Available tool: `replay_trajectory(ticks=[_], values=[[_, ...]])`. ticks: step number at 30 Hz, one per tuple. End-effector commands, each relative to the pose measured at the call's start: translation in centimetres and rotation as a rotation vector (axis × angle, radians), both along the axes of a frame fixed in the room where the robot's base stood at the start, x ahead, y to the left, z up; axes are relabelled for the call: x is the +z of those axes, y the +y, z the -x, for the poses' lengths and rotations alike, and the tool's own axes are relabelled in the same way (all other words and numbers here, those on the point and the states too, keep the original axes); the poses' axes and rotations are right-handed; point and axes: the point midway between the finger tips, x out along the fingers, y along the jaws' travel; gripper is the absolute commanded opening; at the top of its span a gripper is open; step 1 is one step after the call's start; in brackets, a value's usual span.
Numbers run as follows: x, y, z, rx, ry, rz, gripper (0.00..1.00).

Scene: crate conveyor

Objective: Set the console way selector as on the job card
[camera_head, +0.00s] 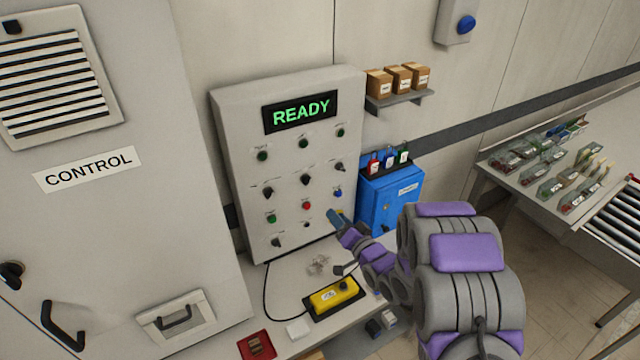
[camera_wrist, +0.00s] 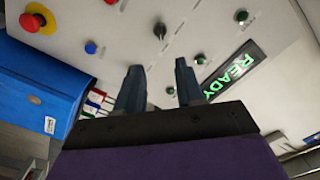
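The grey console panel (camera_head: 240,130) stands upright with a lit READY display (camera_head: 302,112). It carries several black selector knobs, at the left (camera_head: 268,191), middle (camera_head: 305,179), right (camera_head: 340,167) and lower left (camera_head: 277,242). Their labels are too small to read, so I cannot tell which is the way selector. My gripper (camera_head: 334,216) is in front of the panel's lower right. In the wrist view my gripper (camera_wrist: 158,78) is open, with nothing between the fingers; a black knob (camera_wrist: 160,30) shows beyond them, apart. I cannot make out a job card.
A blue cabinet (camera_head: 388,205) with coloured tags stands right of the panel. A yellow pendant (camera_head: 335,296), a red tray (camera_head: 257,345) and a small clear item lie on the bench (camera_head: 225,340). A red button on yellow (camera_wrist: 38,20) is near the blue cabinet.

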Motion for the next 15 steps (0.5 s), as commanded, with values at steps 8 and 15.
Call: replay_trajectory(ticks=[8, 15], values=[[0.2, 1.5, -3.0, 0.001, -0.006, -0.006, 0.37], [0.0, 3.8, -6.3, 0.001, -0.001, -0.004, 0.37]])
